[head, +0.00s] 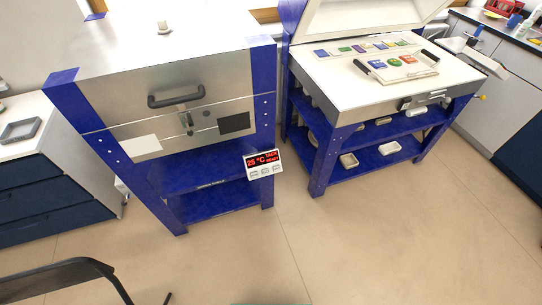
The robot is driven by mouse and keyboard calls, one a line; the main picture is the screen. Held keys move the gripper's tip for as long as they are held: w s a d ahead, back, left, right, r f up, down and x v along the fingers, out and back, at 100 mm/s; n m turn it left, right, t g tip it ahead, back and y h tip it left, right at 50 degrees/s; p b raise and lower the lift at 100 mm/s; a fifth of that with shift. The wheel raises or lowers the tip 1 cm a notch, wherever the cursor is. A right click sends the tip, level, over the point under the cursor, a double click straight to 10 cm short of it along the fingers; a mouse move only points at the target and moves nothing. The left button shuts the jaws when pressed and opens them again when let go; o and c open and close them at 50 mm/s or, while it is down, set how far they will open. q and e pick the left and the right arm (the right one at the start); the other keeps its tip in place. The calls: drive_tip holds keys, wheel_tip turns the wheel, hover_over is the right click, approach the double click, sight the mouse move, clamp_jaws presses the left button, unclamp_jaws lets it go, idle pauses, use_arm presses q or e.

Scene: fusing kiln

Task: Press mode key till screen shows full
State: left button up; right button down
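A small white control box (263,164) is at the right front of the closed blue-and-steel kiln (180,95). Its dark screen (261,158) has red characters reading 25 °C. Smaller red text at its right looks like TACK above READY, but it is tiny. A row of small keys (266,172) lies below the screen; their labels are too small to read, so I cannot tell which is the mode key. Neither of my grippers is in view, and nothing touches the box.
An open blue-framed kiln (350,85) stands to the right, with a tray of coloured glass pieces (398,64) on its bed. A dark curved frame (60,272) is at the lower left. Grey-fronted cabinets (480,90) stand at right. The floor (370,240) in front is clear.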

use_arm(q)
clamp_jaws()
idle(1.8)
